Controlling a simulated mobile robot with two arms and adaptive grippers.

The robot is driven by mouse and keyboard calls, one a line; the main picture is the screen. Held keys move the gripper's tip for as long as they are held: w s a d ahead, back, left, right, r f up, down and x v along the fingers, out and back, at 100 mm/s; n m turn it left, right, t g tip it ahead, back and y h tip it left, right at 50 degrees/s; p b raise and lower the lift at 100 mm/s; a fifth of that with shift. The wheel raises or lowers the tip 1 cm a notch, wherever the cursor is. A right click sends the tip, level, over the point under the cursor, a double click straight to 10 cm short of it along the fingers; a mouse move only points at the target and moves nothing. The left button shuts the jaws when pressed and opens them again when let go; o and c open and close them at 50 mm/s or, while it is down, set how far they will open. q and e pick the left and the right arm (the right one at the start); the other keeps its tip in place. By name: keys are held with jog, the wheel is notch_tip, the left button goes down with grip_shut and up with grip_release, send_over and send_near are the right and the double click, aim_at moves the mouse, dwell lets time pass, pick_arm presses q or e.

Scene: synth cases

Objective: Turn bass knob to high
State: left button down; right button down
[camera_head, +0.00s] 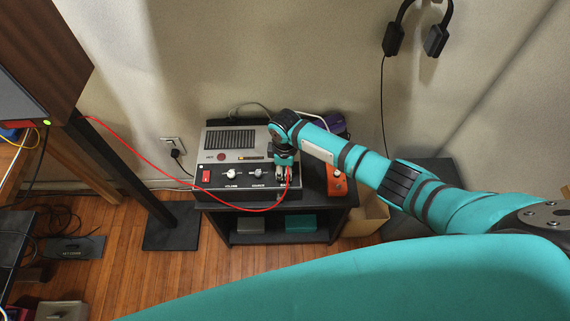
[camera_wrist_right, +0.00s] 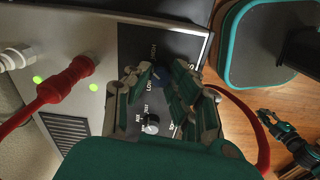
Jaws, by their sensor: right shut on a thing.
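A grey and black amplifier (camera_head: 231,139) sits on the small black stand. Its front panel carries a red switch (camera_head: 206,176), a volume knob (camera_head: 230,174) and a source knob (camera_head: 256,173). My right gripper (camera_head: 283,180) is at the panel's right end, over the bass label. In the right wrist view my right gripper (camera_wrist_right: 163,84) is shut on the bass knob, beside the printed LOW and HIGH marks. The fingers hide most of the knob, so its pointer cannot be read. The source knob (camera_wrist_right: 151,124) is just below the fingers. My left gripper (camera_wrist_right: 283,132) shows small at the right.
A red cable (camera_head: 150,170) runs from the speaker (camera_head: 35,55) and loops in front of the amplifier, close to my right gripper. An orange box (camera_head: 337,180) stands right of the amplifier. Headphones (camera_head: 417,35) hang on the wall.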

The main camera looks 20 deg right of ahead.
jog(key=shift+m+p, duration=1.3)
jog(key=shift+m, duration=0.9)
jog(key=c, duration=1.2)
grip_release()
notch_tip(320, 180, up, 12)
